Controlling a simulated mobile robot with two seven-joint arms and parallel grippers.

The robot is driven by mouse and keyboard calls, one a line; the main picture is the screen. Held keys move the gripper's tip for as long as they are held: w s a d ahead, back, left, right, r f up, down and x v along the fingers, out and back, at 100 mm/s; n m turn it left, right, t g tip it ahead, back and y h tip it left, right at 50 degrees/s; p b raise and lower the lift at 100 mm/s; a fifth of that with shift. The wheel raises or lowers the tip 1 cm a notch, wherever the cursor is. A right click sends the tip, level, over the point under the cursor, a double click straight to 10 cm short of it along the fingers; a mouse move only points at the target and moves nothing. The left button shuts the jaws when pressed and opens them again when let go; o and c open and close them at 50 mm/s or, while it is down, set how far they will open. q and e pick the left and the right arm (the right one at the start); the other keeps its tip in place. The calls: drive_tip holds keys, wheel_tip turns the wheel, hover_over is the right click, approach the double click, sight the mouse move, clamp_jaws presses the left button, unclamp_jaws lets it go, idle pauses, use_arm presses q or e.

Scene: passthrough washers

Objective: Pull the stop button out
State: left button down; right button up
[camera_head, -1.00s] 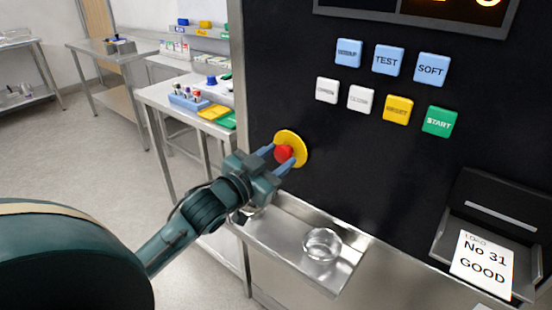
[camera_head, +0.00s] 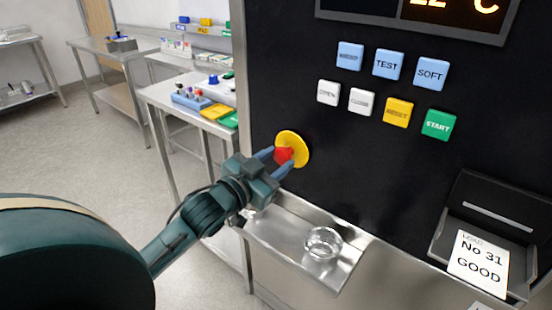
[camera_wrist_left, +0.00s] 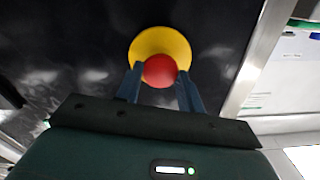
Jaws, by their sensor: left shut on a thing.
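The stop button is a red knob (camera_head: 284,155) on a round yellow plate (camera_head: 294,143), on the black panel (camera_head: 340,150) of the machine. In the left wrist view the red knob (camera_wrist_left: 160,70) sits between the two blue fingers, with the yellow plate (camera_wrist_left: 160,44) behind it. My left gripper (camera_head: 276,160) is shut on the red knob, one finger on each side of it; it also shows in the left wrist view (camera_wrist_left: 160,84). Parts of the knob's sides are hidden by the fingers. My right gripper is not in view.
Blue, white, yellow and green START (camera_head: 439,124) buttons are up and right of the knob. A metal shelf with a glass dish (camera_head: 323,243) juts out below. A card reading "No 31 GOOD" (camera_head: 479,264) is at lower right. Side tables stand at left.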

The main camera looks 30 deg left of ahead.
use_arm(q)
drive_tip(key=c, duration=1.1)
unclamp_jaws()
drive_tip(key=shift+s, duration=0.1)
drive_tip(key=shift+o, duration=1.1)
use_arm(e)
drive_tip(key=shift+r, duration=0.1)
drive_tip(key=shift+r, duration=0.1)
use_arm(q)
drive_tip(key=s+a, duration=0.1)
drive_tip(key=s, duration=1.2)
